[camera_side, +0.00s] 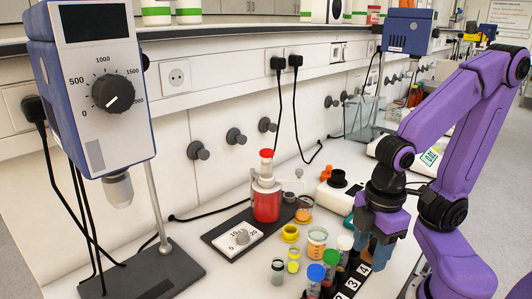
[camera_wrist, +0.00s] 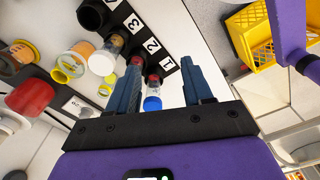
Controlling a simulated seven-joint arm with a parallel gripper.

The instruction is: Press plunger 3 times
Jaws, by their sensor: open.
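The plunger is the red knob (camera_side: 266,154) on top of a white pump head, over a bottle of red liquid (camera_side: 266,206) standing on a dark base. It stands upright near the middle of the side view. My gripper (camera_side: 371,246) is open and empty, to the right of the bottle and lower in the side view, clearly apart from it. In the wrist view my gripper's two fingers (camera_wrist: 160,62) are spread, with the blue-capped vial (camera_wrist: 152,103) showing between them. A red cylinder (camera_wrist: 30,97) shows at the left there; I cannot tell which part of the dispenser it is.
A numbered rack (camera_side: 350,284) holds several capped vials near my gripper. Open sample cups, such as a yellow one (camera_side: 290,233), stand between rack and bottle. A white panel with a dial (camera_side: 240,240) lies before the bottle. A blue stirrer (camera_side: 95,85) stands at left.

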